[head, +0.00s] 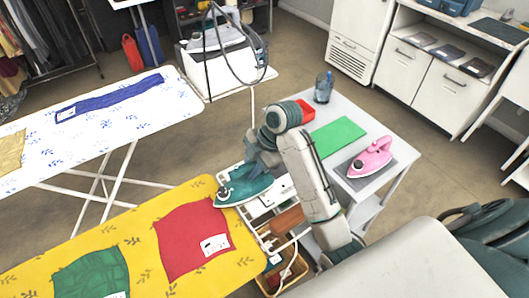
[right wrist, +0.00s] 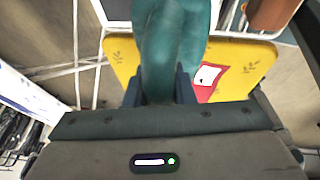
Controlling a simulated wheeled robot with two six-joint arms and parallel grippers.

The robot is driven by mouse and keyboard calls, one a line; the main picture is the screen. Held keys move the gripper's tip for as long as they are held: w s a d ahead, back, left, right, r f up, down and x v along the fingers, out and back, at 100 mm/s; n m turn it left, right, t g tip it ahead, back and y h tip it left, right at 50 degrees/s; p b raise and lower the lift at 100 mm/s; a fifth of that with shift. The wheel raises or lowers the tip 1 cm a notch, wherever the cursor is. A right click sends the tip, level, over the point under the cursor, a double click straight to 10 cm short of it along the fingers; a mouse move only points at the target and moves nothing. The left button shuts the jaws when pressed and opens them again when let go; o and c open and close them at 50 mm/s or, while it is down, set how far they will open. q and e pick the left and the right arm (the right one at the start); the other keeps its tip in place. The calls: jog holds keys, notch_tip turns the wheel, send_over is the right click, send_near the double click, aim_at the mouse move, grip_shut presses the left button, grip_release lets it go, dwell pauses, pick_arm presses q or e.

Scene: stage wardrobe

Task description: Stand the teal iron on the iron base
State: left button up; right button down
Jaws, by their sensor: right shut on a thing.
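The teal iron (head: 240,188) is over the right end of the yellow ironing board (head: 190,195), beside the red cloth, with its soleplate facing down. Whether it touches the board is unclear. My right gripper (head: 258,170) is shut on its handle from above. In the right wrist view, the teal iron (right wrist: 165,45) fills the space between the fingers (right wrist: 165,85). A white metal rack (head: 262,207) juts from the board's right end, partly hidden by the iron and my arm. I cannot tell for certain that this is the iron base. My left gripper is not in view.
A white side table (head: 385,150) holds a pink iron (head: 370,157), a green cloth (head: 337,135), a red tray and a cup (head: 323,88). Red (head: 190,240) and green cloths lie on the yellow board. A white-covered board (head: 110,125) and a steam iron station (head: 215,72) stand behind.

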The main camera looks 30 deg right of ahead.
jog(key=shift+w+d+f+b, duration=0.2)
jog(key=shift+w+d+b, duration=0.15)
jog(key=shift+d, duration=0.2)
jog(key=shift+w+d+f+b, duration=0.2)
jog(key=shift+w+d, duration=0.25)
jog(key=shift+d, duration=0.05)
jog(key=shift+w+d+r+p, duration=0.35)
jog(key=shift+w+d+p, duration=0.3)
jog(key=shift+d, duration=0.15)
jog(key=w+d+f+p, duration=0.1)
jog(key=w+d, duration=0.1)
jog(key=w+d+f+p, duration=0.1)
jog(key=w+d, duration=0.1)
jog(key=w+d+f+p, duration=0.1)
jog(key=d+p, duration=0.1)
jog(key=shift+w+d+f, duration=0.4)
jog(key=shift+f, duration=0.4)
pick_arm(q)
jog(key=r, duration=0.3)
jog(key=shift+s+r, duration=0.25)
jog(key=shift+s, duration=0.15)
pick_arm(e)
jog(key=shift+f, duration=0.15)
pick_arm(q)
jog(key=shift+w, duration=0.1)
pick_arm(e)
jog(key=shift+f, duration=0.1)
